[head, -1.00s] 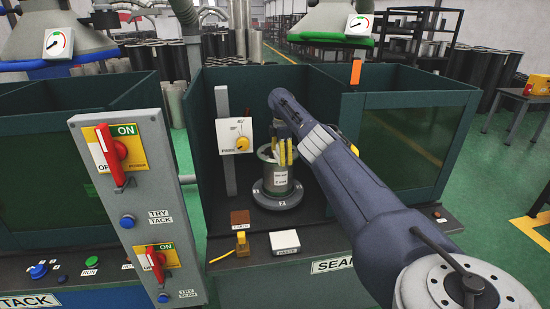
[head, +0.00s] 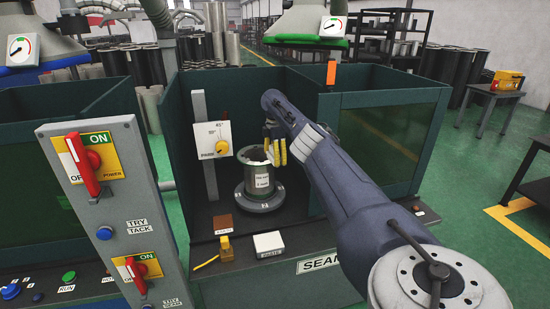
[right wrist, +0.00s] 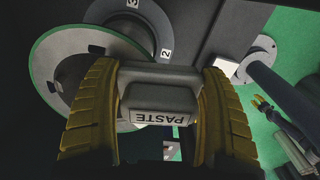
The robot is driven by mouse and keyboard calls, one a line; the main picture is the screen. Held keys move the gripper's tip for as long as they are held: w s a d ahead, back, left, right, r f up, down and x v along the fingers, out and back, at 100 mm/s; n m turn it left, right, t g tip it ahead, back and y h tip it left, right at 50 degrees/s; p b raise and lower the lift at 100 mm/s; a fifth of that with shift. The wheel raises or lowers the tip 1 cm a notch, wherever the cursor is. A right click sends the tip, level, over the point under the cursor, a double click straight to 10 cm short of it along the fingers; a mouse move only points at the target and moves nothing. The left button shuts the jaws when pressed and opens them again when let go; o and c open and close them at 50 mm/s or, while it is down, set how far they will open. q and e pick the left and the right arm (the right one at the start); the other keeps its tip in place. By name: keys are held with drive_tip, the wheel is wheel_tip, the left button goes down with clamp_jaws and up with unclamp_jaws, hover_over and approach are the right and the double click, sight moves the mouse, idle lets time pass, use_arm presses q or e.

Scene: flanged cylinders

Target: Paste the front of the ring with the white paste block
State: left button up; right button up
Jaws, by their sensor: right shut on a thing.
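A grey flanged cylinder (head: 262,180) stands upright in the green-walled booth, with a wide flange ring (head: 270,204) around its foot. The ring carries number labels; in the right wrist view the ring (right wrist: 152,20) shows 2 and 3, partly behind the cylinder's green-edged top flange (right wrist: 50,62). My right gripper (head: 275,146) is just above and right of the cylinder's top. Its yellow fingers (right wrist: 160,105) are shut on a grey-white block (right wrist: 160,103) labelled PASTE. In the right wrist view, a small yellow-fingered gripper (right wrist: 265,108), seemingly my left, hangs at the far right.
A white pad (head: 268,243) above a PASTE label, a brown block (head: 223,223) and a yellow piece (head: 225,248) sit on the booth's front ledge. A dial post (head: 205,145) stands left of the cylinder. Booth walls enclose the sides; a switch panel (head: 115,215) stands at left.

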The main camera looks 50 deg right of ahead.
sight(259, 163)
drive_tip(key=shift+w+a, duration=0.6)
drive_tip(key=shift+a, duration=0.3)
drive_tip(key=shift+w+a, duration=0.65)
drive_tip(key=shift+a, duration=0.3)
drive_tip(key=shift+w+a, duration=0.6)
drive_tip(key=shift+a, duration=0.3)
drive_tip(key=shift+w+a, duration=1.45)
drive_tip(key=shift+a, duration=0.7)
wheel_tip(259, 163, up, 8)
